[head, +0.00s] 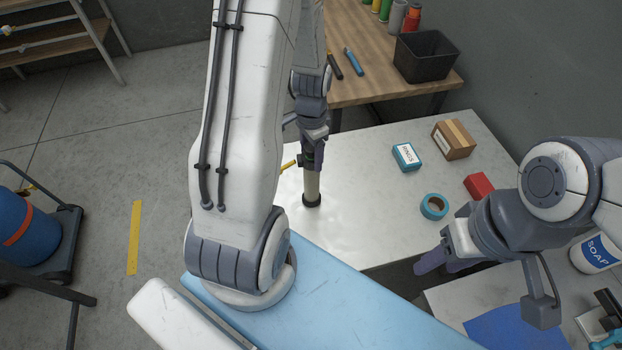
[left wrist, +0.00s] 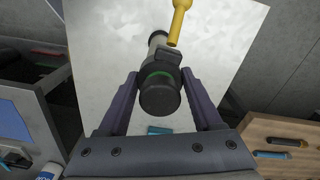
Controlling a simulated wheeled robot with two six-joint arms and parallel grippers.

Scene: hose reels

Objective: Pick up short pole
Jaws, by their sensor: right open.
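The short pole (head: 312,185) stands upright on the white table, with a pale shaft, a dark foot and a dark upper part. My left gripper (head: 307,130) is at the top of the pole. Its fingers (left wrist: 160,76) straddle the pole, seemingly apart from it; contact is unclear. My right gripper (head: 438,262) is open and empty, away from the pole.
On the white table (head: 365,225) are a teal box (head: 406,157), a cardboard box (head: 453,140), a teal tape roll (head: 434,206) and a red block (head: 479,186). A wooden table (head: 350,25) with a black bin (head: 425,58) stands behind.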

